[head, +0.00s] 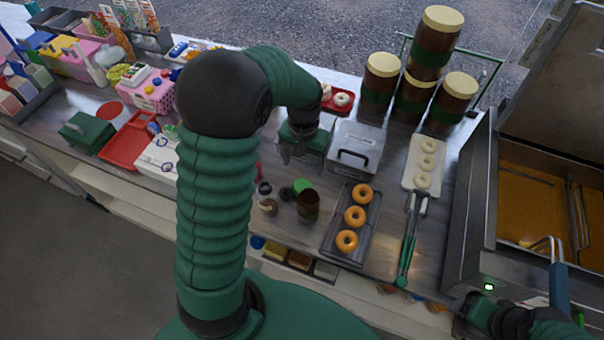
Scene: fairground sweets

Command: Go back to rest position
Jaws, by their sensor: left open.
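My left arm rises through the middle of the head view and bends over the steel counter (230,240). My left gripper (294,152) points down at the counter, just left of a grey lidded box with a black handle (357,148). It is open, and I see nothing held in it. My arm hides part of the counter behind it. My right gripper (468,304) shows only in part at the lower right, near the counter's front edge by the fryer. Its fingers are too small and dark to tell whether they are open.
A dark tray (333,240) holds three orange-brown rings; a pale tray (411,178) holds three pale ones. Lidded jars (436,45) stand stacked behind. An open brown jar (308,207) stands near the front.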

